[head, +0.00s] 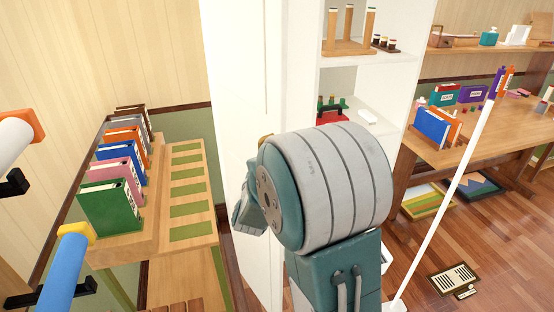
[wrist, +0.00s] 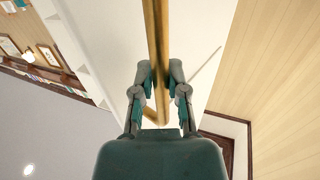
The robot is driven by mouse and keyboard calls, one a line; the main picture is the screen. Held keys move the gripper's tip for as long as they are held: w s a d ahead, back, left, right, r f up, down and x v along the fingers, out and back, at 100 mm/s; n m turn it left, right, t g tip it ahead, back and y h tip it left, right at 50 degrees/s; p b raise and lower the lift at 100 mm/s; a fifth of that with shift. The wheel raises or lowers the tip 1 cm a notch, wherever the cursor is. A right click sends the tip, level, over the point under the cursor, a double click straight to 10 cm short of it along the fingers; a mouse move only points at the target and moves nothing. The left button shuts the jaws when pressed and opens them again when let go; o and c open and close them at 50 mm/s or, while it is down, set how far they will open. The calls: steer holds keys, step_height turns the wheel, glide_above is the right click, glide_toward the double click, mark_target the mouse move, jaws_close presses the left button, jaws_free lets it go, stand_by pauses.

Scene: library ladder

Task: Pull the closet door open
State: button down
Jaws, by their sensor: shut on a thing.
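The white closet door (head: 238,70) stands upright in the middle of the head view. Shelves of the white closet (head: 350,88) show to its right; I cannot tell exactly how far the door stands open. My gripper (wrist: 160,76) is shut on a long brass handle (wrist: 157,28), with one finger on each side of the bar. In the head view my wrist hides most of the handle, and only a small brass bit shows above it. My gripper's fingers (head: 245,207) show in part against the door.
A wooden stand with several binders (head: 110,205) is close on the left. Desk (head: 480,135) with books stands at right. A white pole (head: 455,190) leans across the right side. Framed pictures and a plaque (head: 453,279) lie on the wooden floor, which is otherwise mostly clear there.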

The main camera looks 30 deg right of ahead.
steer(key=w+a+m+g+h, duration=0.3)
steer(key=w+a, duration=0.1)
steer(key=a, duration=1)
steer(key=shift+w+a+g+h, duration=0.2)
steer(key=shift+a+g+h, duration=0.05)
steer(key=shift+g+h, duration=0.05)
steer(key=shift+r, duration=0.1)
steer(key=c, duration=0.6)
jaws_free()
steer(key=shift+c, duration=0.2)
steer(key=shift+s+a, duration=0.1)
steer(key=v, duration=1.1)
steer(key=shift+s+a, duration=0.25)
steer(key=shift+a, duration=0.1)
